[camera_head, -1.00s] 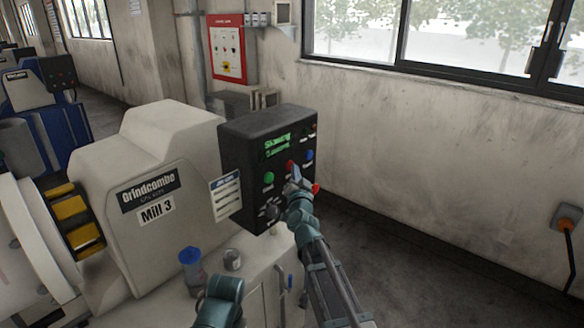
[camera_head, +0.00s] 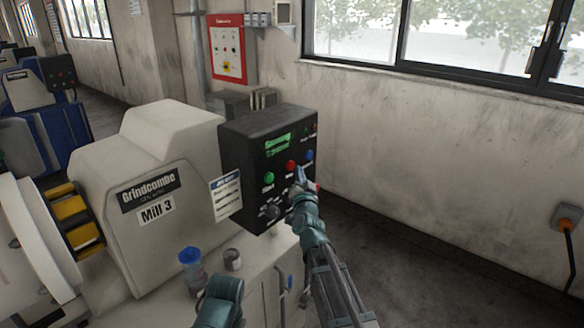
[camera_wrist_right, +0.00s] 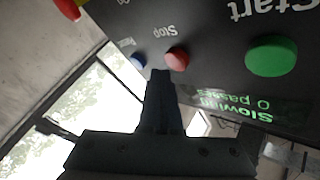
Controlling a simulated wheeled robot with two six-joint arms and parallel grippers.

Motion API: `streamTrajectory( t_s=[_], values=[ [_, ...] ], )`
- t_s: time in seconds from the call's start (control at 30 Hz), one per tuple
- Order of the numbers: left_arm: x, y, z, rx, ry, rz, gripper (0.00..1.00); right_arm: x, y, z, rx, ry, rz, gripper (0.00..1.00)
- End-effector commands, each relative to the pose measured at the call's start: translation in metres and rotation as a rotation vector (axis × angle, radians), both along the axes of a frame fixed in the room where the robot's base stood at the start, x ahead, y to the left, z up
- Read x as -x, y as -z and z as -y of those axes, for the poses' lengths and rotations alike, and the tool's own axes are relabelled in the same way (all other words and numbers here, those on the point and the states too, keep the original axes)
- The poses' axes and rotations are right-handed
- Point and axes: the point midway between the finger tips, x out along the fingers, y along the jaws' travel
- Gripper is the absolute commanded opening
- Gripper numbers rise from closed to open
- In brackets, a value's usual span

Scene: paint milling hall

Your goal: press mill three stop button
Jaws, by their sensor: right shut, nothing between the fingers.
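The Mill 3 control box (camera_head: 240,165) is black and stands beside the cream mill housing. Its red stop button (camera_head: 290,165) sits between the green start button (camera_head: 268,177) and a blue button (camera_head: 309,155). In the right wrist view the red button labelled Stop (camera_wrist_right: 177,58) is in plain sight, just beyond the fingertips. My right gripper (camera_head: 299,174) is shut and empty, its tip just right of and below the stop button; the wrist view shows its fingertips (camera_wrist_right: 160,76) beside the button. Any gap to the panel is hard to judge. My left gripper is out of view.
The green display (camera_wrist_right: 235,103) reads "Slowing, 0 passes". A red knob (camera_head: 317,187) shows partly behind my right gripper. A blue-lidded jar (camera_head: 190,262) and a small tin (camera_head: 232,259) stand below the box. Floor to the right is clear.

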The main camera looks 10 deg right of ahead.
Motion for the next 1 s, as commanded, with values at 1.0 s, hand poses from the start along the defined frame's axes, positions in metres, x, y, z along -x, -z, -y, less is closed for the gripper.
streamTrajectory(
  t_s=[1.0],
  values=[
    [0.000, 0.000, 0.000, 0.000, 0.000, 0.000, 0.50, 0.039, 0.000, 0.031, 0.000, 0.000, 0.000, 0.00]
  ],
)
